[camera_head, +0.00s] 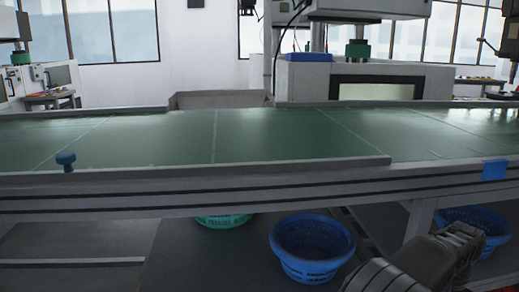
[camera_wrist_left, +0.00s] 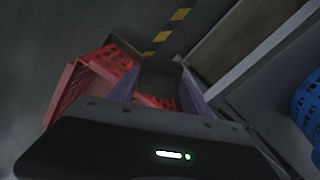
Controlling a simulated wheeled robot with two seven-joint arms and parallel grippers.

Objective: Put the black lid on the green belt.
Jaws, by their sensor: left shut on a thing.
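The green belt (camera_head: 260,135) runs across the head view, its top bare in the part that shows. My left gripper (camera_wrist_left: 158,85) shows only in the left wrist view, with its two purple fingers on either side of a dark, flat-looking thing, which seems to be the black lid (camera_wrist_left: 160,74). It is shut on this thing, whose outline is dim. The belt is not clear in that view. Dark links of my right arm show at the lower right of the head view; its fingertips do not show.
Below the belt stand a blue basket (camera_head: 312,248), another blue basket (camera_head: 470,225) and a green basket (camera_head: 222,220). A red crate (camera_wrist_left: 85,85) lies beyond my left gripper. A blue knob (camera_head: 66,160) stands on the belt's near rail (camera_head: 200,175).

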